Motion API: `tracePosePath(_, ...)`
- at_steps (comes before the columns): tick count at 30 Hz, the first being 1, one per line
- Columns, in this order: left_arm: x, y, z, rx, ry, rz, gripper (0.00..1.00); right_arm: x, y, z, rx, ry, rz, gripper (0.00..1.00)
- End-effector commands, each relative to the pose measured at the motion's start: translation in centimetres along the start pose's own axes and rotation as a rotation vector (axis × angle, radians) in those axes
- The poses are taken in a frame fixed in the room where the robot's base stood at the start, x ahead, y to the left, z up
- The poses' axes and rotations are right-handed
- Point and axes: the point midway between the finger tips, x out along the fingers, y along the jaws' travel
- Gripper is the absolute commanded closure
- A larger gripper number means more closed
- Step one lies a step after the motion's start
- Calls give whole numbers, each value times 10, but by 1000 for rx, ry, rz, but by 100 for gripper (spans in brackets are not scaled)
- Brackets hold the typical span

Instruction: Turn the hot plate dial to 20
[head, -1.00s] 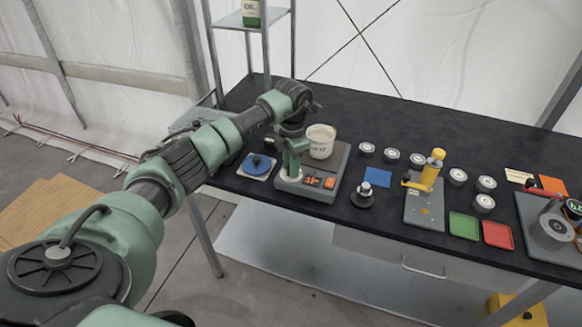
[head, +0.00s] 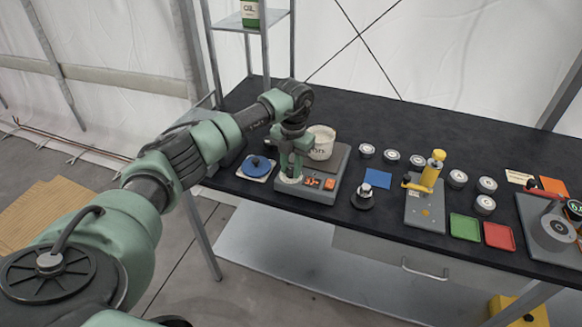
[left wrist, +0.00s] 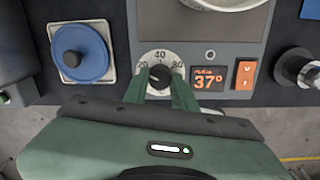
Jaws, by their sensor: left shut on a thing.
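The hot plate (head: 310,192) is a grey box near the table's front edge, with a white pot (head: 322,143) on top. My left gripper (head: 288,172) points down over the front left of the hot plate. In the left wrist view my left gripper (left wrist: 160,87) is shut on the black knob of the dial (left wrist: 159,58), a finger on each side. The dial's white face shows 20, 40 and 80. The display (left wrist: 208,79) reads 37°. My right gripper is out of view.
A blue round object on a pale square plate (left wrist: 80,52) sits close left of the hot plate. An orange switch (left wrist: 245,75) is right of the display. A dark-based knobbed object (head: 363,197) and a blue square (head: 378,177) lie to the right.

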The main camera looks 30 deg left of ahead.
Motion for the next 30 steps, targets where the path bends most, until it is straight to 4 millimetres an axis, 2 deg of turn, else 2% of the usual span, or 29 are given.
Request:
tracePosePath(11, -2, 1, 1, -7, -5, 1, 100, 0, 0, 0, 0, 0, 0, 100)
tracePosePath(12, -2, 1, 1, -6, -5, 1, 63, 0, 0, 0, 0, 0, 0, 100)
tracePosePath(13, -2, 1, 1, -6, -5, 1, 54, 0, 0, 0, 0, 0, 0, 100)
tracePosePath(14, -2, 1, 1, -6, -5, 1, 52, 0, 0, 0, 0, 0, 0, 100)
tracePosePath(23, -2, 0, 1, -4, -2, 0, 52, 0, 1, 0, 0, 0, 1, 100)
tracePosePath(26, -8, 1, 2, -4, -5, 1, 52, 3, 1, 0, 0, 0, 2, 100)
tracePosePath(30, -30, 0, 2, -2, -7, 0, 52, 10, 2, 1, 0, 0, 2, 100)
